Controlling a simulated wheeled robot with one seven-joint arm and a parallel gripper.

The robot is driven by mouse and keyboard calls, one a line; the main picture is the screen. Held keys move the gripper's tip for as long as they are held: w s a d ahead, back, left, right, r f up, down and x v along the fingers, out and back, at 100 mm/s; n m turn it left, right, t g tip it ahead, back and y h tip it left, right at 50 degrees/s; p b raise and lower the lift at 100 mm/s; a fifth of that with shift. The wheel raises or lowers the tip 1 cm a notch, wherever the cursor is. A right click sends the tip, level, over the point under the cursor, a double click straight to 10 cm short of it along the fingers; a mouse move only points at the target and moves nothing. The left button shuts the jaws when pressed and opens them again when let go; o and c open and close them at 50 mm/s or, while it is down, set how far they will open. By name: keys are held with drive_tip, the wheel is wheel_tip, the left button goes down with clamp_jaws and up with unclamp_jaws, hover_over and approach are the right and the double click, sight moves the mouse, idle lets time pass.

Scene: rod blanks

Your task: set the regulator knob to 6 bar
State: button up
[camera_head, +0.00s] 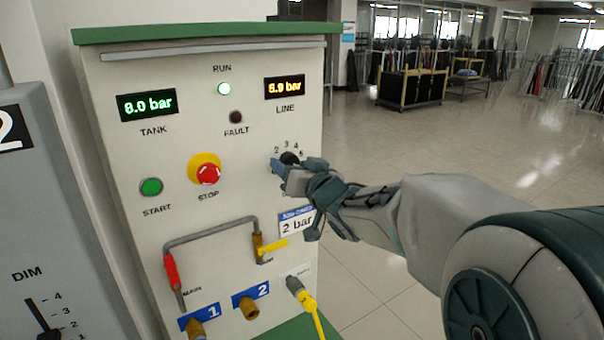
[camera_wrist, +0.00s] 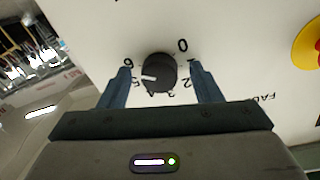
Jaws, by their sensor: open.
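The regulator knob (camera_wrist: 160,70) is round and black on a white panel, within a printed scale from 0 to 6. Its white pointer mark is near the 5, on the side towards 6. My gripper (camera_wrist: 162,82) is open, one blue finger on each side of the knob, with gaps to it in the wrist view. In the head view the knob (camera_head: 289,158) is partly hidden by my gripper (camera_head: 283,170). The orange LINE display (camera_head: 285,87) seems to read 5.9 bar; its first digit is blurred. The green TANK display (camera_head: 147,105) reads 8.0 bar.
A job card (camera_head: 297,223) below the knob reads 2 bar. A red stop button (camera_head: 208,174) and green start button (camera_head: 151,187) lie left. Below are a pipe with a red handle (camera_head: 171,270), a yellow valve lever (camera_head: 270,246) and a yellow hose (camera_head: 318,322).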

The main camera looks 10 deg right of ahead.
drive_tip(key=b+v, duration=0.1)
drive_tip(key=v, duration=1.2)
drive_tip(key=shift+s, duration=0.35)
drive_tip(key=s+d+f+m+g+h, duration=0.1)
drive_tip(key=s+d+f+g+h, duration=0.15)
drive_tip(key=f, duration=0.25)
drive_tip(key=s+d+f+m+g+h, duration=0.1)
drive_tip(key=f+g+h, duration=0.3)
drive_tip(key=f, duration=0.1)
drive_tip(key=s+a+f+n+g+y, duration=0.2)
drive_tip(key=s+a+f+g, duration=0.4)
drive_tip(key=s, duration=0.5)
drive_tip(key=shift+a+f+g, duration=0.25)
drive_tip(key=shift+f+g, duration=0.4)
drive_tip(key=shift+f, duration=0.3)
